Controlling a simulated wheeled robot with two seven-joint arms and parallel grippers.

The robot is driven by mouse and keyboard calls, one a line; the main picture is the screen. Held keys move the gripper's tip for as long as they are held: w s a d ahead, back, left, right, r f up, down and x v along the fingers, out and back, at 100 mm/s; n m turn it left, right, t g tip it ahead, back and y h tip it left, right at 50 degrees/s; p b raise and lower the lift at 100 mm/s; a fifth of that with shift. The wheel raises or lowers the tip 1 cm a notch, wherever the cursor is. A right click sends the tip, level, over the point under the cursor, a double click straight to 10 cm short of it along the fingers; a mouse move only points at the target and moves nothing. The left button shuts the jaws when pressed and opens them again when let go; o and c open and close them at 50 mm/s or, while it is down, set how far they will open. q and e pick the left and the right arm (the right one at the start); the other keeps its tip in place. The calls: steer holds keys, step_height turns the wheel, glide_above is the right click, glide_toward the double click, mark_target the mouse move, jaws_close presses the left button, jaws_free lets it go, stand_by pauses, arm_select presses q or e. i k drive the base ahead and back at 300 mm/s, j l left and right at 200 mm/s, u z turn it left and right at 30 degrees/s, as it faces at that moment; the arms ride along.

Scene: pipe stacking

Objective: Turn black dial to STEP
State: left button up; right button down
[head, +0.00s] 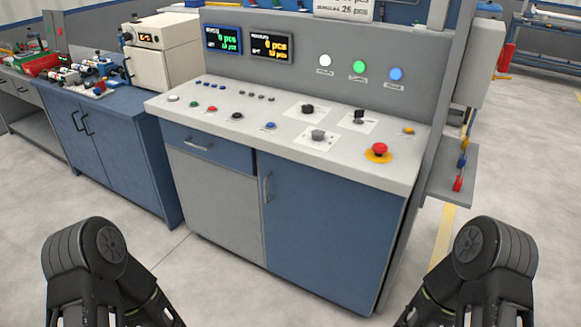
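Two black dials sit on white label plates on the grey sloped top of the control console (220,125). One black dial (307,109) is near the middle, the other black dial (359,115) is to its right. A grey dial (318,134) is on a third plate in front of them. The label text is too small to read, so I cannot tell where STEP is or how the dials are set. Neither of my grippers is in view; only links of my arms show at the bottom left and bottom right, well short of the console.
A red emergency button (379,149) with a yellow ring is at the panel's front right. Several small coloured buttons line the left half. Two displays (271,46) and three lamps (359,67) are on the upright back panel. A blue cabinet (95,130) stands left; floor in front is clear.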

mark_target(307, 108)
steer(key=i+j, duration=0.5)
steer(key=i, duration=0.15)
steer(key=i+j, duration=0.5)
steer(key=i+z, duration=0.1)
steer(key=z, duration=1.55)
